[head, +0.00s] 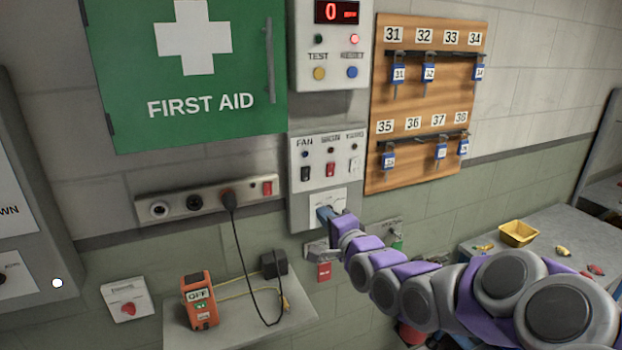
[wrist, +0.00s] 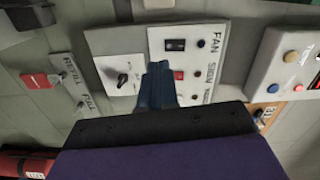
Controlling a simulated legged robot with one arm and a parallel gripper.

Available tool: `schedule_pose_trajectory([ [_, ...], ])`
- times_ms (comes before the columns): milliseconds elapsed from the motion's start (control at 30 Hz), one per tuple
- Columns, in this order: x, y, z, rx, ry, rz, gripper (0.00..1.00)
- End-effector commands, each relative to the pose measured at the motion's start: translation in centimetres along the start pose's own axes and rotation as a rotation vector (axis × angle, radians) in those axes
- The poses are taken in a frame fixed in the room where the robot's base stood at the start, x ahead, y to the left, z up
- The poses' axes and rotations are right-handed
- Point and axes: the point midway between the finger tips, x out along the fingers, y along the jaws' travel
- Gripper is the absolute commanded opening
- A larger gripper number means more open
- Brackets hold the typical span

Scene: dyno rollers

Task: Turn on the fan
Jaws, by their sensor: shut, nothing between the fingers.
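The switch panel (head: 329,158) is a light grey plate on the wall with a row of three switches. The black rocker switch under the FAN label (head: 306,173) is the leftmost, with a dark indicator above it. In the wrist view the picture is turned, and the FAN rocker (wrist: 175,45) shows near the top of the panel, beside a red switch (wrist: 179,76). My gripper (head: 324,212) is shut and empty, just below the panel in the head view. In the wrist view my gripper (wrist: 158,66) covers the panel's near edge; contact cannot be told.
A knob plate (wrist: 122,74) sits beside the switch panel. A display box (head: 330,45) is above, a key board (head: 427,100) to the right, and a green first aid cabinet (head: 187,70) to the upper left. A shelf (head: 240,322) holds an orange device (head: 198,300) and cable.

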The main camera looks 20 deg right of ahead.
Motion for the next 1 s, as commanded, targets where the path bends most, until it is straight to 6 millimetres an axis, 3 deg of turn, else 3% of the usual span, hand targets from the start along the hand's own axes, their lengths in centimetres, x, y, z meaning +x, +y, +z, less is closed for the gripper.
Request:
schedule_pose_trajectory([
  [200,0.0,-1.5,-2.5,0.105,0.042,-0.124,0.00],
  [667,0.2,-1.8,-2.7,0.116,0.044,-0.140,0.00],
  [867,1.9,-1.9,-2.6,0.113,0.042,-0.137,0.00],
  [1000,4.0,-2.2,-2.8,0.111,0.042,-0.138,0.00],
])
